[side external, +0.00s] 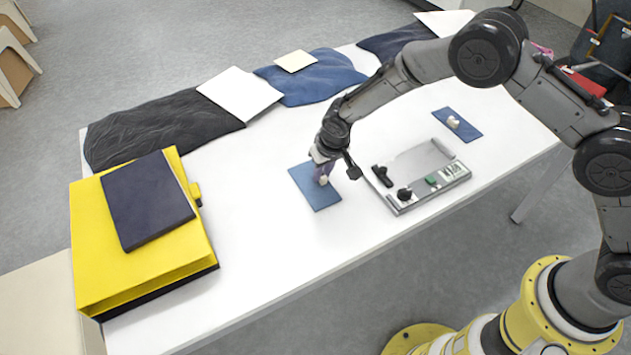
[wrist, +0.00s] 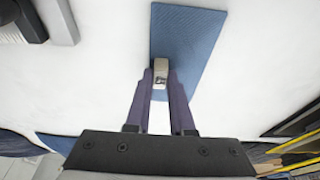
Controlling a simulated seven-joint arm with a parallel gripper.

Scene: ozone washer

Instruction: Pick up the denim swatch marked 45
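A blue denim swatch (side external: 315,188) lies on the white table left of the grey device, with a small pale block on it. In the wrist view the swatch (wrist: 187,40) runs up and right from the fingers. The pale block (wrist: 160,72) carries a dark mark too small to read. My gripper (side external: 323,175) is down at this block, its purple fingers (wrist: 160,80) closed against both sides of it. A second, smaller blue swatch (side external: 457,125) with a pale block (side external: 453,122) lies right of the device. No number can be read on either.
A grey flat device (side external: 410,185) with black knobs sits just right of my gripper. A yellow box (side external: 140,235) with a dark folded cloth (side external: 147,200) stands at the left. Dark cloth (side external: 160,130) and blue cloth (side external: 315,78) lie along the back.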

